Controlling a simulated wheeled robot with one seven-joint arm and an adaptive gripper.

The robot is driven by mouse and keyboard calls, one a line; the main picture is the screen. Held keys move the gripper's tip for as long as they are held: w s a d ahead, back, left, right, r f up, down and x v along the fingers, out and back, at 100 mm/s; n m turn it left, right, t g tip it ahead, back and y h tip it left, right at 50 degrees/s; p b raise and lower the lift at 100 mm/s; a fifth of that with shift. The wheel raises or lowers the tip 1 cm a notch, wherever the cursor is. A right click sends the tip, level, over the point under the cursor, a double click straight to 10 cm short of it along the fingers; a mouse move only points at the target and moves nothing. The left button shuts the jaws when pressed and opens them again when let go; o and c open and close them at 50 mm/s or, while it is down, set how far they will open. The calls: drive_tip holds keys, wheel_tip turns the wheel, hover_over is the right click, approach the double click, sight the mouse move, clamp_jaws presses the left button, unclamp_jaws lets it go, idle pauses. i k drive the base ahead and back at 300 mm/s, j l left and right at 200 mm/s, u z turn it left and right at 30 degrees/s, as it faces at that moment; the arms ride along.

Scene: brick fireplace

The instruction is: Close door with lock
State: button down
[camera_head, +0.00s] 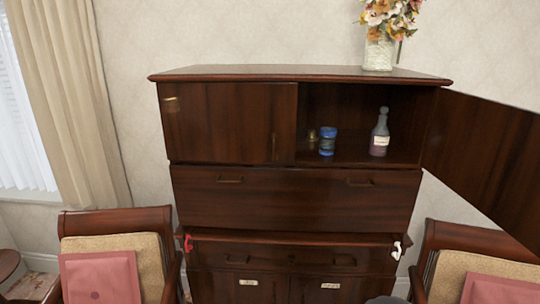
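A dark wooden cabinet (295,200) stands against the wall in the middle of the view. Its upper right door (485,150) is swung wide open to the right, leaving the upper right compartment exposed. I cannot make out a lock on the open door.
A blue jar (327,141) and a grey bottle (380,132) stand inside the open compartment. A flower vase (379,54) stands on top. Chairs flank the cabinet at left (118,212) and right (470,236), the right one below the open door.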

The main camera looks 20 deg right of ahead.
sight(487, 151)
drive_tip(key=k+l, duration=0.15)
drive_tip(key=l, duration=0.3)
drive_tip(key=k+l+u, duration=0.1)
drive_tip(key=l, duration=0.35)
drive_tip(key=k+l, duration=0.2)
drive_tip(key=l, duration=0.2)
drive_tip(key=k+l, duration=0.2)
drive_tip(key=l, duration=0.25)
drive_tip(key=k+l+u, duration=0.1)
drive_tip(key=l, duration=0.3)
drive_tip(key=k+l, duration=0.25)
drive_tip(key=l, duration=0.2)
drive_tip(key=k+l+u, duration=0.1)
drive_tip(key=l, duration=0.3)
drive_tip(key=k+l, duration=0.25)
drive_tip(key=l, duration=0.15)
